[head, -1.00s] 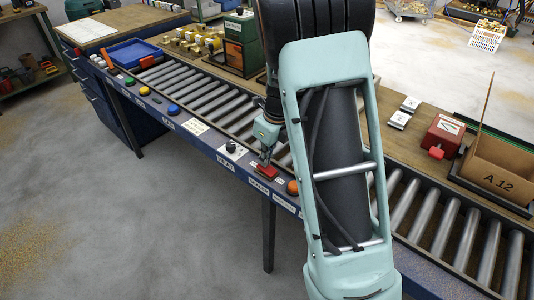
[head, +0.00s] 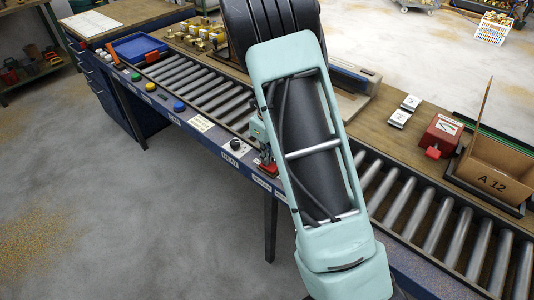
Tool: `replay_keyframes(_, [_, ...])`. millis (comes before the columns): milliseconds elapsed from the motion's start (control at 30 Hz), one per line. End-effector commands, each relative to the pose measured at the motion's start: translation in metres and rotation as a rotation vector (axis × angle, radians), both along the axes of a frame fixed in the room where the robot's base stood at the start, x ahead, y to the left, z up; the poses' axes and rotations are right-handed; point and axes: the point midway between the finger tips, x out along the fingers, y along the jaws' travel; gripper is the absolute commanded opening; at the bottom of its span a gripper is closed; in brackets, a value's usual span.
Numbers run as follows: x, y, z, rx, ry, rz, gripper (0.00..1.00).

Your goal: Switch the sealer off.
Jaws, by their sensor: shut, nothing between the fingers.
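A red switch (head: 268,168) sits on the blue front rail of the conveyor, above small labels that are too small to read surely. My gripper (head: 266,155) is right at it, with its fingertips low over or against the red part; I cannot tell whether they touch. My gripper is shut with nothing in it, and my arm hides much of it. The position of the switch cannot be made out. A long grey machine (head: 352,76), perhaps the sealer, stands on the bench behind my arm and is partly hidden.
On the rail to the left are a black knob (head: 235,144), a blue button (head: 179,106) and other buttons. A red box (head: 440,134) and an open carton (head: 495,178) stand at the right. The floor in front is clear.

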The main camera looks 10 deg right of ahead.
Motion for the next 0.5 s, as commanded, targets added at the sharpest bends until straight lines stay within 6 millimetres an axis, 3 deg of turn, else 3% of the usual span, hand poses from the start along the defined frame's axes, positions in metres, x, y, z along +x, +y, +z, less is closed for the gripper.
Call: replay_keyframes(500, [-0.017, -0.012, -0.001, -0.002, 0.010, -0.002, 0.00])
